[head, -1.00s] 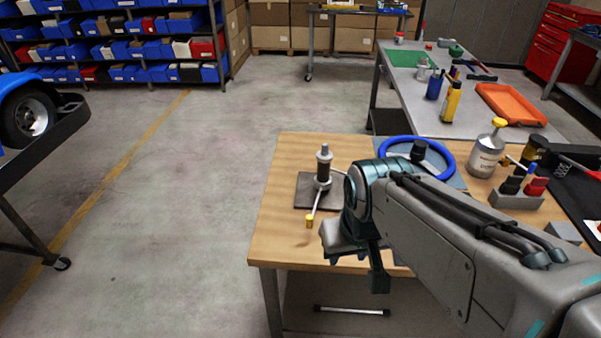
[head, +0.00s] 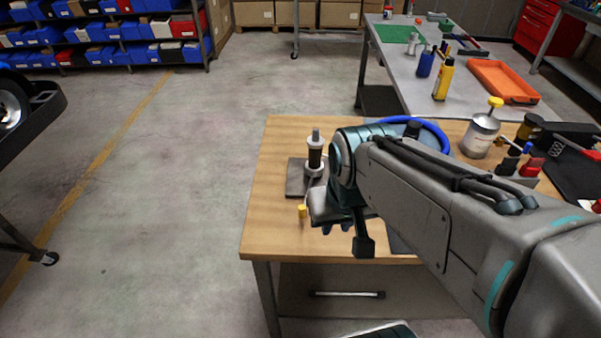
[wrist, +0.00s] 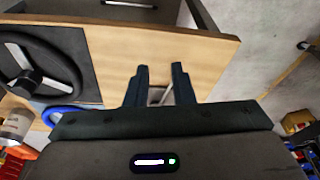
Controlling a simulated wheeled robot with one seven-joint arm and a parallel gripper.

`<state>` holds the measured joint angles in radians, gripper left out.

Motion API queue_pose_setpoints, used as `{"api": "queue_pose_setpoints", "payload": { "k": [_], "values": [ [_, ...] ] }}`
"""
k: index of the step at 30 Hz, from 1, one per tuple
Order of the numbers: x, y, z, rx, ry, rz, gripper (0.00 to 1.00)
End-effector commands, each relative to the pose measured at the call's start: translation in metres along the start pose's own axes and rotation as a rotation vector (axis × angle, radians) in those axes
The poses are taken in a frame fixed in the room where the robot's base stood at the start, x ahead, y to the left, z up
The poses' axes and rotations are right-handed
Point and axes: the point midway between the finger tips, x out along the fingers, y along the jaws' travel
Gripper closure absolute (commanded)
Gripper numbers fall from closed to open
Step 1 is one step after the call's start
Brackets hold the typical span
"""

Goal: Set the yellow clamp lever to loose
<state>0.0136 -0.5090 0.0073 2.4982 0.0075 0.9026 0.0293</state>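The clamp (head: 315,155) is a dark upright cylinder with a light collar, on a grey plate (head: 296,178) at the bench's left side. Its lever ends in a yellow tip (head: 303,211), which points toward the front of the bench in the head view. My gripper (head: 335,230) is just right of the yellow tip, and my wrist hides part of the lever. In the wrist view my gripper (wrist: 159,70) has its two dark fingers apart. A pale rod (wrist: 167,95) shows low between them, partly hidden; I cannot tell whether it touches a finger.
The wooden bench (head: 262,215) also bears a blue-rimmed wheel (head: 440,134) and a silver can with a yellow top (head: 480,136). A dark steering wheel (wrist: 78,80) shows at left in the wrist view. Open floor (head: 190,200) lies left of the bench.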

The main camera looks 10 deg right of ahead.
Motion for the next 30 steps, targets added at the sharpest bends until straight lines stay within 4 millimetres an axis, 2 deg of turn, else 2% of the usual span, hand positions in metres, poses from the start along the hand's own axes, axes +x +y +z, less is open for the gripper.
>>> {"api": "queue_pose_setpoints", "payload": {
  "k": [1, 2, 11, 21, 27, 30],
  "values": [
    [0.0, 0.001, -0.004, 0.04, -0.011, 0.001, 0.93],
    [0.0, 0.002, -0.007, 0.072, -0.019, 0.001, 1.0],
    [0.011, 0.018, -0.052, 0.592, -0.151, -0.007, 1.0],
    [0.037, 0.05, -0.105, 1.232, -0.332, -0.052, 1.0],
    [0.05, 0.069, -0.126, 1.508, -0.427, -0.082, 1.0],
    [0.053, 0.074, -0.131, 1.586, -0.457, -0.093, 1.0]
  ]
}}
